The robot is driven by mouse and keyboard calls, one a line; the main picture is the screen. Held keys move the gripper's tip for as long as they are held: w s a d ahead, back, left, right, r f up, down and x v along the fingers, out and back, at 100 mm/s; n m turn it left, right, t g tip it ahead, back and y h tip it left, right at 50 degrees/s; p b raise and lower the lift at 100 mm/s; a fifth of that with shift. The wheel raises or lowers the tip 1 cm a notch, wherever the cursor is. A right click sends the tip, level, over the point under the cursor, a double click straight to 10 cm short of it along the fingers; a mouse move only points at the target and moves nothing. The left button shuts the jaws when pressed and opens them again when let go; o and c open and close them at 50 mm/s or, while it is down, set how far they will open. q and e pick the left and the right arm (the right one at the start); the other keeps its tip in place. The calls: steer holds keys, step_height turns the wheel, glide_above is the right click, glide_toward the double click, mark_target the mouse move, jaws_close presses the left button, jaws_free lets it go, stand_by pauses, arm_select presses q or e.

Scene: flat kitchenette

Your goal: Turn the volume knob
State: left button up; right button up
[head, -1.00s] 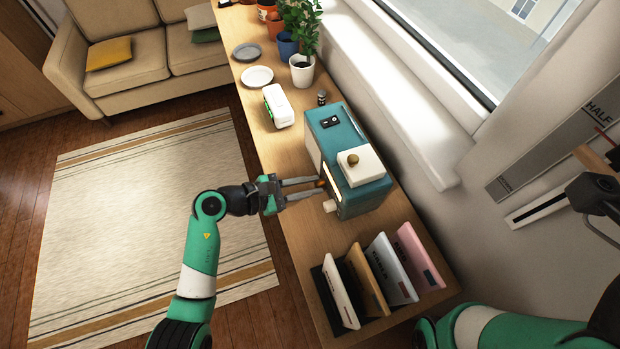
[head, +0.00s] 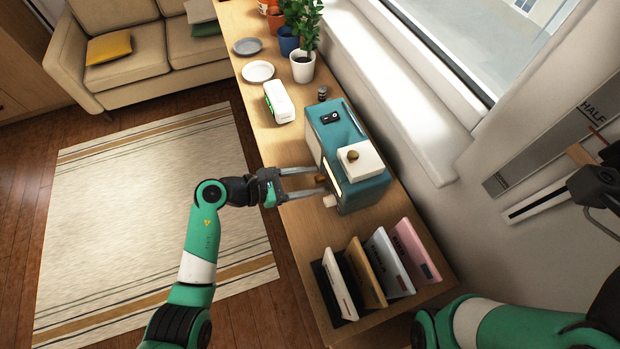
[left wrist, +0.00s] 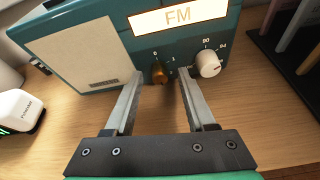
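The teal radio (head: 352,188) stands on the wooden sideboard. In the left wrist view its front shows a lit FM display (left wrist: 178,16), a small brown-gold knob (left wrist: 160,73) marked 0 and 1, and a larger white knob (left wrist: 207,64) with tuning numbers. My left gripper (head: 321,180) reaches the radio's front from the left. Its fingers are open, one on each side of the brown-gold knob, with a visible gap to it on both sides. The white knob lies just outside the right finger in the left wrist view.
Upright books (head: 376,284) stand on the near end of the sideboard. A white device (head: 279,102), plates (head: 258,71) and potted plants (head: 303,66) are farther back. The window sill (head: 395,100) runs behind the radio. The wood before the radio is clear.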

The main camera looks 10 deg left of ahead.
arm_select(q)
steer(key=shift+a, duration=0.1)
steer(key=shift+s+a+r, duration=0.15)
steer(key=shift+a+r, duration=0.1)
steer(key=p+v, duration=0.3)
steer(key=v, duration=0.7)
steer(key=shift+s+a, duration=0.25)
steer(key=shift+a, duration=0.05)
steer(key=shift+r, duration=0.1)
